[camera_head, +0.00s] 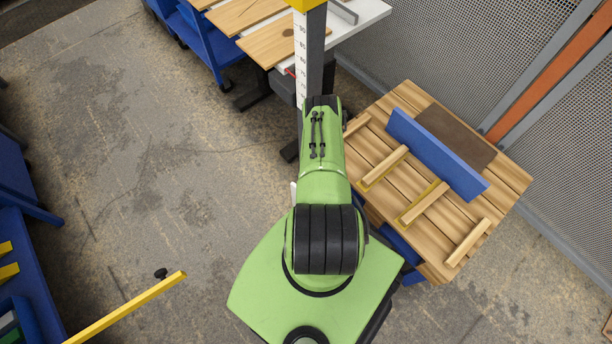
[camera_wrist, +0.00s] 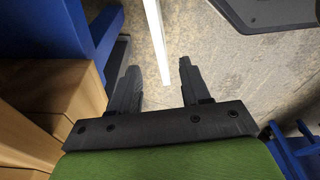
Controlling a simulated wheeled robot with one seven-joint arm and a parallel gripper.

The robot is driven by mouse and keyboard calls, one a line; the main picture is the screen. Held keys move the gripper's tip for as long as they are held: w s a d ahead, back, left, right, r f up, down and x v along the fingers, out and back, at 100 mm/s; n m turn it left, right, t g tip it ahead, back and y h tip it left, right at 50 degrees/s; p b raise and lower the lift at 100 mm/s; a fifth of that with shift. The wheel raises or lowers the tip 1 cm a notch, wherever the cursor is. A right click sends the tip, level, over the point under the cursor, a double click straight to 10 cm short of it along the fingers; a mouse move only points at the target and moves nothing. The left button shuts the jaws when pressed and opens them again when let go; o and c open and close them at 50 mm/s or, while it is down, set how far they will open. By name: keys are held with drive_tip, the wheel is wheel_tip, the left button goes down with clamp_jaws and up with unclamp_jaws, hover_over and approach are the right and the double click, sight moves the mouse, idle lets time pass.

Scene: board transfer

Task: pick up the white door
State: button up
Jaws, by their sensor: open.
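A narrow white strip, which looks like the white door seen edge-on (camera_wrist: 156,40), runs down from the top of the wrist view. Its near end lies between the two fingers of my gripper (camera_wrist: 159,74). The fingers are apart, with a gap on each side of the strip, and the left gap looks wider at the base. I cannot tell how deep the strip sits between them. In the head view my green arm hides the gripper. Only a small white sliver, perhaps the door (camera_head: 293,192), shows at the arm's left side.
A wooden-topped bench (camera_head: 410,100) with a blue board (camera_head: 436,154) and wooden strips stands right of my arm. A white table (camera_head: 362,14) with boards is at the top. A yellow bar (camera_head: 130,308) is at lower left. Open concrete floor lies left.

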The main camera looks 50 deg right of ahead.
wheel_tip(320, 180, down, 11)
drive_tip(key=w+b, duration=0.1)
drive_tip(key=b, duration=0.4)
drive_tip(key=shift+w, duration=0.35)
drive_tip(key=shift+d, duration=0.1)
clamp_jaws()
idle(0.7)
